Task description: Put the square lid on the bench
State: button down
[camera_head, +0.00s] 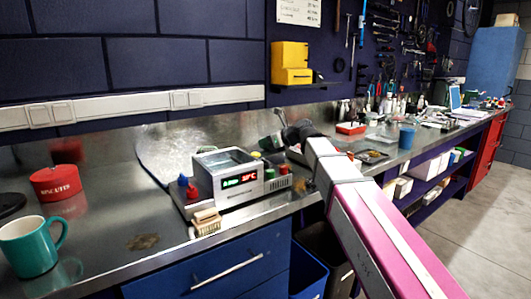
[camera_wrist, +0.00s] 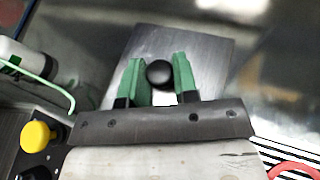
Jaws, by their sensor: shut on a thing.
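The square lid is a flat grey metal plate (camera_wrist: 212,60) with a round black knob (camera_wrist: 159,73) in the wrist view. My gripper (camera_wrist: 156,70) has its two green fingers on either side of the knob and is shut on it. The plate lies beyond the fingers, over the bench (camera_head: 110,225). I cannot tell whether it touches the bench top. In the head view my arm reaches to the back of the bench, right of the grey device with a lit display (camera_head: 240,178). The lid is not clear there.
A teal mug (camera_head: 30,246) and a red round tin (camera_head: 55,183) stand at the left. A wooden brush (camera_head: 206,222) lies in front of the device. A yellow box (camera_head: 290,62) sits on a wall shelf. A blue cup (camera_head: 407,138) stands further right. The left bench top is mostly free.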

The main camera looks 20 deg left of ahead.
aim_at(267, 149)
jog(key=shift+f, duration=1.8)
jog(key=shift+f, duration=0.1)
jog(key=c, duration=0.9)
grip_release()
jog(key=shift+d, duration=0.15)
jog(key=v, duration=1.2)
